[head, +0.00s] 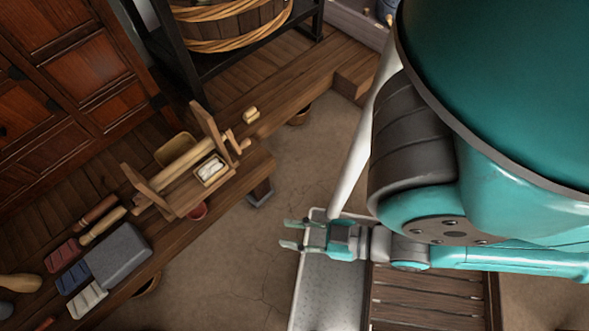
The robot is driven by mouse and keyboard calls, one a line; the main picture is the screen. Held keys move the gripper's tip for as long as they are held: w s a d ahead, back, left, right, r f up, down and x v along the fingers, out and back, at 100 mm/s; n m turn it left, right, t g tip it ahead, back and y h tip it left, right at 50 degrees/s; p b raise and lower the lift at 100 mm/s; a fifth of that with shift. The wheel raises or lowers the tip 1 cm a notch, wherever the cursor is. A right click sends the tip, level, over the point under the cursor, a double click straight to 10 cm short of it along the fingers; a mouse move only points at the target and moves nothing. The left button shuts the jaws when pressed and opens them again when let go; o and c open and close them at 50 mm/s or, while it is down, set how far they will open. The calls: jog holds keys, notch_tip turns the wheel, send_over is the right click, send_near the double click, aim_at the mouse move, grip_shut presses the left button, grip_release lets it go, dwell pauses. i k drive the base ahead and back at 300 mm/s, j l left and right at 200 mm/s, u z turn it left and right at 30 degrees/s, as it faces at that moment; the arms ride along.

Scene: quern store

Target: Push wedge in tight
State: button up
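My gripper (290,234) is open and empty, with its two fingers apart. It points left over the floor, beside a grey metal tray-like surface, and is well clear of the bench. A wooden frame with two upright boards and a thick roller (180,167) stands on the bench to its left. Pale pegs (237,141) stick out at the frame's right end. A small pale wooden piece (251,115) lies on the bench beyond it. I cannot tell which piece is the wedge, or how deep any wedge sits.
The wooden bench (262,161) also bears a grey stone block (120,256), several brushes (75,277) and a small box (211,170) with white contents. A wooden cabinet (60,80) stands behind. Open floor (225,270) separates bench and gripper.

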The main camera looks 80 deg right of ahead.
aim_at(136, 211)
jog(key=i+j, duration=0.8)
jog(key=j, duration=0.1)
